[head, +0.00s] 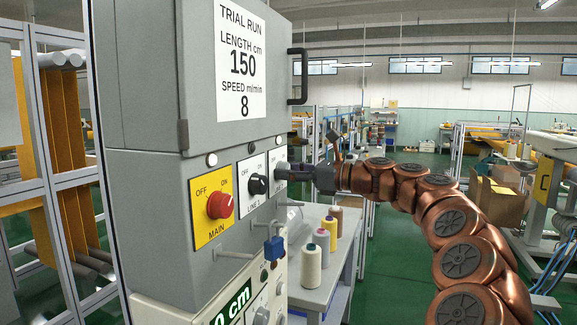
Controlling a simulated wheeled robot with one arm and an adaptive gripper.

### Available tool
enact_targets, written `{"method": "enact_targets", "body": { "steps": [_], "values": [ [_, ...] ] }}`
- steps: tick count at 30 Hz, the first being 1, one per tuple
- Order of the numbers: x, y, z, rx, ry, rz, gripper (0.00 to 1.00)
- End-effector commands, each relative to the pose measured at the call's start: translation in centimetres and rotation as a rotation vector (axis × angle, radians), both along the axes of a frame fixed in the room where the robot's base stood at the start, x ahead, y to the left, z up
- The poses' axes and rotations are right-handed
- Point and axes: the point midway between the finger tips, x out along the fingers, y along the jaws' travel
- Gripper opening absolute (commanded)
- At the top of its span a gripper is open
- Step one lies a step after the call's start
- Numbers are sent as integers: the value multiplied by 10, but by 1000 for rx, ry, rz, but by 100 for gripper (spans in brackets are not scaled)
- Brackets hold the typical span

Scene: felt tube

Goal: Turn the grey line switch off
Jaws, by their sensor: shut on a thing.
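The control box has a third white switch plate (277,157) at its right edge, seen at a steep angle. The grey line switch on it is mostly hidden by my gripper (286,173), so I cannot read which way it points. My gripper reaches in from the right, with its fingers against this plate and shut on the switch. To the left, a black knob (258,185) sits on a white plate marked LINE 1, with OFF and ON labels. A red knob (220,205) sits on a yellow plate marked MAIN.
A trial run notice (242,60) is on the grey cabinet door, which has a black handle (297,77). A blue clip (274,249) hangs below the switches. Several thread cones (311,265) stand on a side table (335,283) below my arm. Open green floor lies behind.

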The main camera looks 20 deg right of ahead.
Motion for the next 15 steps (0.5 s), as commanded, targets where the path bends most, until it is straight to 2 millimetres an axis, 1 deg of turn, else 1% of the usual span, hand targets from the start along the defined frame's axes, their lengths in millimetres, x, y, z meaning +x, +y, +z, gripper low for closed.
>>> {"method": "enact_targets", "body": {
  "steps": [1, 2, 15],
  "values": [
    [-1, 1, 7, -19, -20, 1, 8],
    [-1, 0, 7, -35, -37, 1, 8],
    [0, 0, 0, -325, -324, 0, 8]
  ]
}}
